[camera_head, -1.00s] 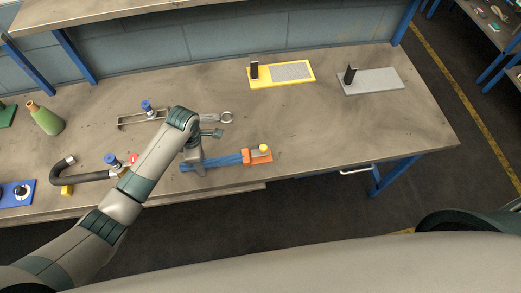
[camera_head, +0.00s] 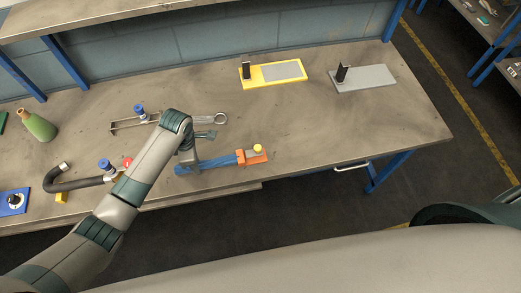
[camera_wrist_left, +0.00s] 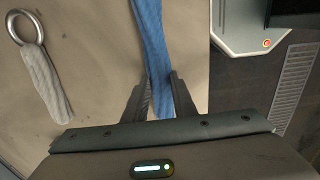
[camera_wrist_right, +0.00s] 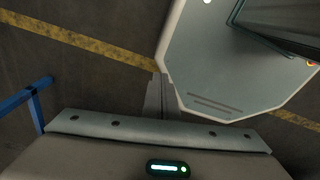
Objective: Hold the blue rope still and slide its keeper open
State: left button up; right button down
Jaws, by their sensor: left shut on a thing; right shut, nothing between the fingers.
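The blue rope (camera_head: 222,161) lies along the front part of the bench, with its right end at the orange keeper (camera_head: 253,156). A yellow knob (camera_head: 258,148) sits on the keeper. My left gripper (camera_head: 193,164) comes down over the left part of the rope and is shut on it. In the left wrist view the rope (camera_wrist_left: 151,40) runs between the two fingers (camera_wrist_left: 158,82). The keeper is outside that view. My right gripper (camera_wrist_right: 162,80) is shut and empty, over the floor away from the bench; it is not seen in the head view.
A grey strap with a metal ring (camera_head: 221,118) lies behind the rope. A black hose (camera_head: 80,184), a green bottle (camera_head: 39,127) and a blue plate (camera_head: 13,202) are to the left. A yellow-framed pad (camera_head: 272,73) and grey plate (camera_head: 370,79) lie behind. The bench right of the keeper is clear.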

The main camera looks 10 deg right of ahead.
jog(key=w+d+r+m+t, duration=0.1)
jog(key=w+d+r+m, duration=0.15)
jog(key=w+r, duration=0.45)
jog(key=w+d+r+m+t, duration=0.15)
jog(key=w+d, duration=0.25)
jog(key=w, duration=0.7)
jog(key=w+d+r+m+t, duration=0.1)
jog(key=w+d+r+m, duration=0.1)
jog(key=w+r, duration=0.6)
jog(key=w+d+r+m+t, duration=0.1)
jog(key=w+d+r+m, duration=0.1)
jog(key=w+r, duration=0.6)
notch_tip(320, 180, up, 12)
jog(key=w+a+y, duration=0.1)
jog(key=a+y, duration=0.1)
jog(key=a+r+m+t+y, duration=0.1)
jog(key=a+r+m+y, duration=0.2)
jog(key=a+r, duration=0.8)
jog(key=shift+w+a+r+y, duration=0.15)
jog(key=shift+w+a+y, duration=0.15)
jog(key=shift+a+y, duration=0.75)
jog(key=shift+a+h, duration=0.2)
jog(key=shift+h, duration=0.05)
